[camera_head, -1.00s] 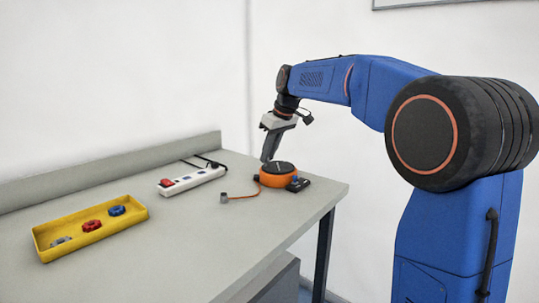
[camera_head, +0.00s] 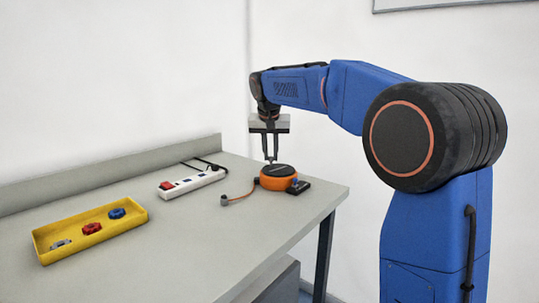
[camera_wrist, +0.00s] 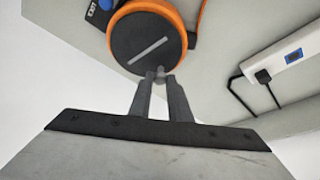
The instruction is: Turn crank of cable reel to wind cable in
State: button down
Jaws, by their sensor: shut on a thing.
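The cable reel (camera_head: 278,183) is a round orange drum with a black top, near the table's right end. In the wrist view its black disc (camera_wrist: 146,36) carries a pale straight bar. My gripper (camera_head: 271,161) points down at the reel's far edge. In the wrist view its fingers (camera_wrist: 160,80) are closed around the small grey crank knob (camera_wrist: 160,73) at the disc's rim, which they partly hide. A thin orange cable (camera_head: 243,196) runs left from the reel and ends in a small grey piece (camera_head: 224,201) on the table.
A black block with a blue part (camera_head: 298,186) sits against the reel's right side. A white power strip (camera_head: 192,183) with a black cord lies behind left. A yellow tray (camera_head: 43,251) with small parts stands farther left. Grey table surface between them is clear.

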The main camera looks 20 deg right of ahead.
jog(key=m, duration=0.2)
jog(key=d+m+h, duration=0.1)
jog(key=shift+w+m+g, duration=0.3)
jog(key=shift+m+g, duration=0.1)
jog(key=shift+d+m+g+h, duration=0.3)
jog(key=shift+m, duration=0.65)
jog(key=shift+d+m+g+h, duration=0.25)
jog(key=shift+m+g+h, duration=0.05)
jog(key=shift+m, duration=0.65)
jog(key=c, duration=1.7)
grip_release()
jog(key=shift+o, duration=0.2)
jog(key=v, duration=1.7)
jog(key=shift+r, duration=0.2)
jog(key=shift+w, duration=0.1)
